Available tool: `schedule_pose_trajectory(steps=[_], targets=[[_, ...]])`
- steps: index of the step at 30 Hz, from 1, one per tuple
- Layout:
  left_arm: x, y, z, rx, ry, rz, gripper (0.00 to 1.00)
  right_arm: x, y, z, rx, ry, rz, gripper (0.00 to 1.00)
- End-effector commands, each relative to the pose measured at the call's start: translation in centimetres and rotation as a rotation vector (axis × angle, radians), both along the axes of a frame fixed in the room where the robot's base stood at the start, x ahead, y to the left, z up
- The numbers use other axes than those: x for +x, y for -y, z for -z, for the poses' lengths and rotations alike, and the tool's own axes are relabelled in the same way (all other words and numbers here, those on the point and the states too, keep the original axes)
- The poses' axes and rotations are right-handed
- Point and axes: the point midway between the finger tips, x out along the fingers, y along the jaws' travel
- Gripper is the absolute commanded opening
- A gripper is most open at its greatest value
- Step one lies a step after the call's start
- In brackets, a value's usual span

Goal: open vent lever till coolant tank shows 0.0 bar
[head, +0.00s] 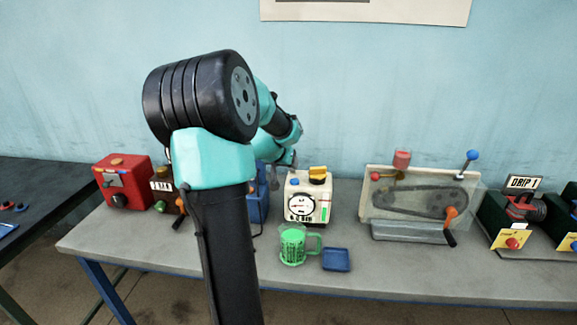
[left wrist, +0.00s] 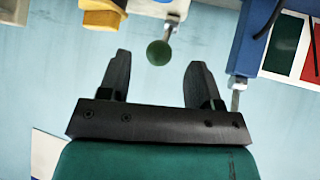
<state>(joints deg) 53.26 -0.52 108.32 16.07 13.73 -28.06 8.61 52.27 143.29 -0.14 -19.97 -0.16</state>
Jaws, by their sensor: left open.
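The coolant tank (head: 307,205) is a cream box with a yellow cap (head: 318,174), a round gauge (head: 300,204) and a small display (head: 299,218) whose digits are too small to read surely. A green ball knob (left wrist: 159,53) on a short stem shows in the left wrist view, beside a cream body (left wrist: 150,8); it looks like a lever knob. My left gripper (left wrist: 157,78) is open, with the knob just beyond and between its fingertips, not gripped. In the head view my left gripper (head: 285,160) is small and partly hidden, just left of the tank top. My right gripper is out of view.
A green jug (head: 293,246) and a blue tray (head: 336,260) stand in front of the tank. A blue unit (head: 257,200) stands left of it, partly hidden by my arm. A red box (head: 123,180) stands further left, and a belt machine (head: 412,200) stands right.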

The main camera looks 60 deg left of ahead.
Motion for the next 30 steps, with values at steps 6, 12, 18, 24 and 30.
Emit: schedule_pose_trajectory(steps=[6, 12, 18, 24, 30], targets=[[-2.2, 1.6, -2.8, 0.003, 0.002, -0.001, 0.58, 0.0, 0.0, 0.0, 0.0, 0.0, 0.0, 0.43], [-4.1, 3.2, -5.1, 0.001, 0.0, -0.001, 0.58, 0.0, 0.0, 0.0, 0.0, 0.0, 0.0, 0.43], [-6.1, 4.6, -7.5, 0.001, 0.001, -0.002, 0.58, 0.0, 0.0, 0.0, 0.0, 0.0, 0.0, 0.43], [-7.3, 5.6, -9.0, -0.001, 0.0, -0.001, 0.58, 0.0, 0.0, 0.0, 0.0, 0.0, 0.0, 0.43], [-7.6, 5.8, -9.3, -0.003, -0.001, 0.0, 0.58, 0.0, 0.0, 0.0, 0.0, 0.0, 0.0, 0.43]])
